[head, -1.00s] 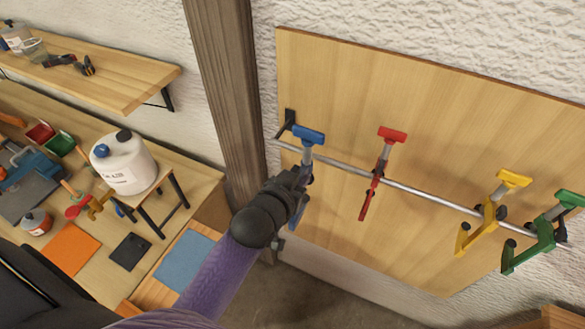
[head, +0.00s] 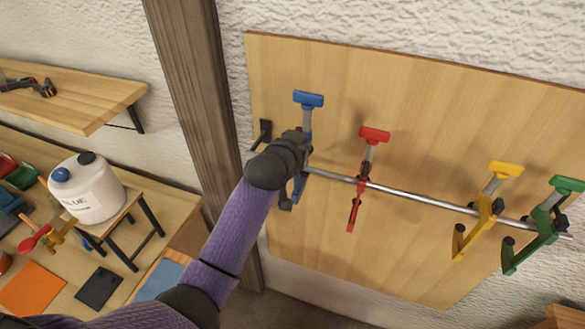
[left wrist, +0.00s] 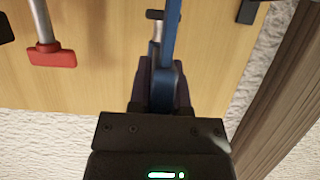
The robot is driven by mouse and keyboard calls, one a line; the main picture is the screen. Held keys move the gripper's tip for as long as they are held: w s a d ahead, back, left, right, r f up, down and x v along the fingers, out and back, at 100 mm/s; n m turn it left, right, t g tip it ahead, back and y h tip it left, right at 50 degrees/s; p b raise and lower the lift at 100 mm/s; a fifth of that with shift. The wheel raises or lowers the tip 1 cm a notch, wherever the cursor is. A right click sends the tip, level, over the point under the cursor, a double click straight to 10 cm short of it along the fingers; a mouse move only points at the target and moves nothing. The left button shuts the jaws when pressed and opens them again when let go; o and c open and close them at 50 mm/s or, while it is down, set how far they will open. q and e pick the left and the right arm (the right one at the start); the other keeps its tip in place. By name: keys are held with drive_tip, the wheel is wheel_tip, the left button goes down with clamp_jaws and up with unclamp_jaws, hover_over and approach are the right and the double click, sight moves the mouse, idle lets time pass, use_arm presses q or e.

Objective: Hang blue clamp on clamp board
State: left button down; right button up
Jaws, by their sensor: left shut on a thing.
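The blue clamp (head: 308,100) is upright at the left part of the clamp board (head: 340,75), its blue head up. My left gripper (head: 300,145) is shut on it, in front of the metal rail (head: 400,191). In the left wrist view the blue clamp (left wrist: 170,50) runs up from between the fingers of my left gripper (left wrist: 162,85). My gripper hides the clamp's middle, so I cannot tell whether it touches the rail. A red clamp (head: 368,165), a yellow clamp (head: 487,212) and a green clamp (head: 545,225) hang on the rail to the right. My right gripper is not in view.
A wooden post (head: 195,110) stands left of the board, and the rail's black bracket (head: 264,133) is close to my gripper. A workbench with a white glue canister (head: 90,190) on a small stand lies at left. A shelf (head: 90,95) is above it.

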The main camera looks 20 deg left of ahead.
use_arm(q)
drive_tip(key=shift+b+x, duration=0.95)
drive_tip(key=shift+x, duration=0.05)
drive_tip(key=shift+f+b, duration=1.6)
drive_tip(key=shift+f, duration=0.95)
